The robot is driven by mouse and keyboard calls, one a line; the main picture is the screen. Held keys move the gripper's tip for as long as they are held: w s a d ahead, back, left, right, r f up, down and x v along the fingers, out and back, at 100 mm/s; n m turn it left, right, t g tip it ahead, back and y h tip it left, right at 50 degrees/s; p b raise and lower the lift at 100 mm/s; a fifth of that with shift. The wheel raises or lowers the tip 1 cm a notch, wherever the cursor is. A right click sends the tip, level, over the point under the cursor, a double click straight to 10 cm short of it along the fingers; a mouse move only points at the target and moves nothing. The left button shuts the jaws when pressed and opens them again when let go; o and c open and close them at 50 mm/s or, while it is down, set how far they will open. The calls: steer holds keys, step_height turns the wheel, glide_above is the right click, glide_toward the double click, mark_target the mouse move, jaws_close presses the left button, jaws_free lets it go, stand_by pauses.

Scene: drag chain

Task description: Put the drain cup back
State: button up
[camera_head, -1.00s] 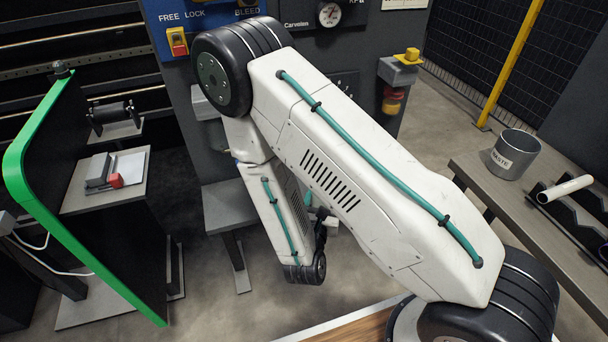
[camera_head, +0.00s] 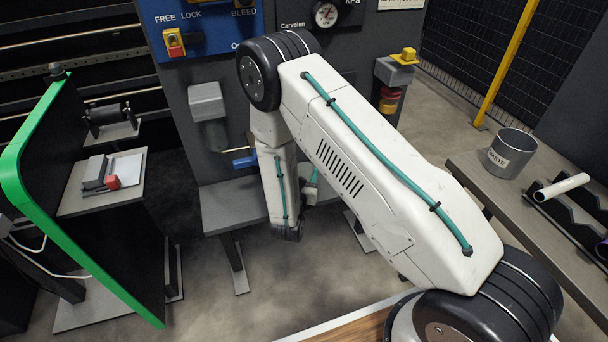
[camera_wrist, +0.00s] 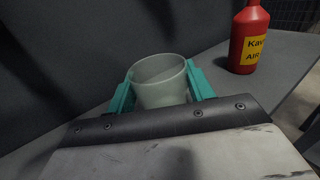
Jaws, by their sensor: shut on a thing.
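The drain cup (camera_wrist: 160,92), a pale grey, open-topped cup, stands upright between the teal fingers of my gripper (camera_wrist: 158,80) in the wrist view. A finger presses on each side of it, and the gripper is shut on it. The cup looks empty, though its bottom is hidden. In the head view my arm covers the cup and most of the gripper; only a bit of teal shows beside the forearm. A blue-handled part (camera_head: 246,160) sits low on the panel.
A red bottle (camera_wrist: 249,38) with a yellow label stands right of the cup on a grey surface. A grey shelf (camera_head: 228,208) runs below the panel. A green-edged screen (camera_head: 20,185) stands left. A waste bin (camera_head: 511,154) is on the right bench.

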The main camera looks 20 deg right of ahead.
steer(key=shift+f, duration=0.3)
steer(key=o, duration=1)
steer(key=shift+r, duration=0.1)
